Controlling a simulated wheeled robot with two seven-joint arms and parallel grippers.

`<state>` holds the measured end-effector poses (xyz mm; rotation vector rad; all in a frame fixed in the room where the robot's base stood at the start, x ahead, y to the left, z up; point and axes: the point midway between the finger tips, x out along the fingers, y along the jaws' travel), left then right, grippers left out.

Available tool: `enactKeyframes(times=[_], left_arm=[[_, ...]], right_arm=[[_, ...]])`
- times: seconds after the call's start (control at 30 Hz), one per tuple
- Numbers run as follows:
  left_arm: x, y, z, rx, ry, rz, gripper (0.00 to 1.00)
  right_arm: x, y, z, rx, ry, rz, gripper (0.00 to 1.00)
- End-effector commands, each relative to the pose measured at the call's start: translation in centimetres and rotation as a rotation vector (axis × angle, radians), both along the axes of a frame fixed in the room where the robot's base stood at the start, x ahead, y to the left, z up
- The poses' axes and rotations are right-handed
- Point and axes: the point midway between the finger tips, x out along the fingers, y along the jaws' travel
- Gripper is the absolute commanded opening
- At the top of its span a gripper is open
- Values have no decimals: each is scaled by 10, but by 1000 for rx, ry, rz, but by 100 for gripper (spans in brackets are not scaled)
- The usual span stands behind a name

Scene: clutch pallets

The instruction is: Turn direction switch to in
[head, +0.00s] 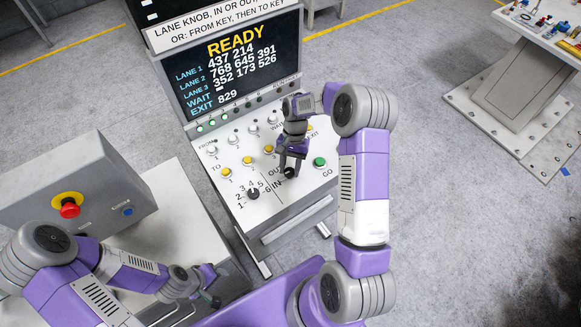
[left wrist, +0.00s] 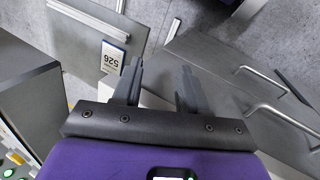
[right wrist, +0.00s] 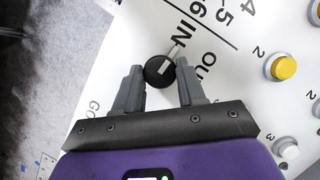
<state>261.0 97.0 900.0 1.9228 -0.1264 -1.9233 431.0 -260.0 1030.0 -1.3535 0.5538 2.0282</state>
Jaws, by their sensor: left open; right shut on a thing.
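The direction switch is a round black knob (head: 289,173) on the white console panel, beside the printed words OUT and IN. In the right wrist view the knob (right wrist: 158,72) sits between my right fingertips, with a light mark on top slanting up and right, near IN and OUT. I cannot tell exactly which word it points to. My right gripper (head: 290,165) is shut on the knob; it also shows in the right wrist view (right wrist: 160,85). My left gripper (head: 212,297) is open and empty at lower left, clear of the panel; it also shows in the left wrist view (left wrist: 158,75).
A black lane knob (head: 253,193) with numbers stands left of the switch. Yellow buttons (head: 227,172), small white buttons and a green GO button (head: 320,161) are close by. The screen (head: 235,65) reads READY. A grey box (head: 75,185) with a red button (head: 69,208) stands left.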

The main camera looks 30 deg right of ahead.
Motion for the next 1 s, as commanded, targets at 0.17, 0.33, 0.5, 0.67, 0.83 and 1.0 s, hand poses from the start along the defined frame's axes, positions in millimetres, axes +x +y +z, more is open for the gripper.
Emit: enactKeyframes(times=[0.17,0.33,0.5,0.67,0.83,1.0], left_arm=[[0,0,-1,0,0,0,43],[0,0,-2,0,0,0,43],[0,0,-2,0,0,0,43],[0,0,-2,0,0,0,43],[0,0,-2,0,0,0,43],[0,0,-2,0,0,0,43]], right_arm=[[2,0,1,-4,-5,57,9],[2,0,1,-3,-6,81,9],[2,0,1,-2,-6,87,9],[2,0,1,-2,-6,87,9],[2,0,1,-2,-5,86,55],[1,0,1,-2,-3,85,64]])
